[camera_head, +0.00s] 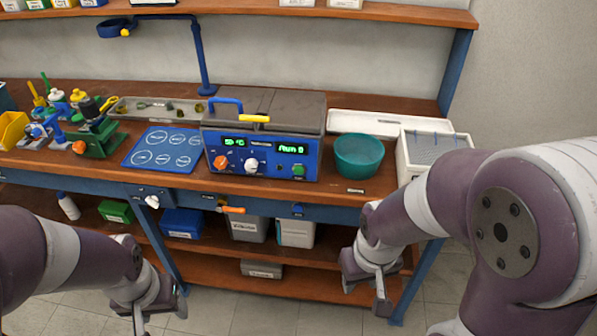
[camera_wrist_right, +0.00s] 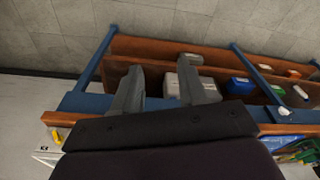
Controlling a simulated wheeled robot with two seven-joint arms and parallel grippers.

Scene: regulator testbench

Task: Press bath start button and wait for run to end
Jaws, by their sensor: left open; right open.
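The bath (camera_head: 262,140) is a blue-fronted box with a grey lid on the bench. Its front has two lit green displays, knobs in orange, white and black, and a green button (camera_head: 298,171) at the lower right. The right display seems to read "Rtum 0"; the small text is hard to read. My left gripper (camera_head: 158,312) is open and empty, low in front of the bench at the left. My right gripper (camera_head: 368,290) is open and empty, below the bench edge to the right of the bath. Its fingers also show in the right wrist view (camera_wrist_right: 158,88).
A teal bowl (camera_head: 358,156) stands right of the bath, beside a white basket (camera_head: 430,150). A blue mat (camera_head: 163,150) with white circles lies to the left. A lower shelf (camera_head: 285,280) holds bins. The floor before the bench is free.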

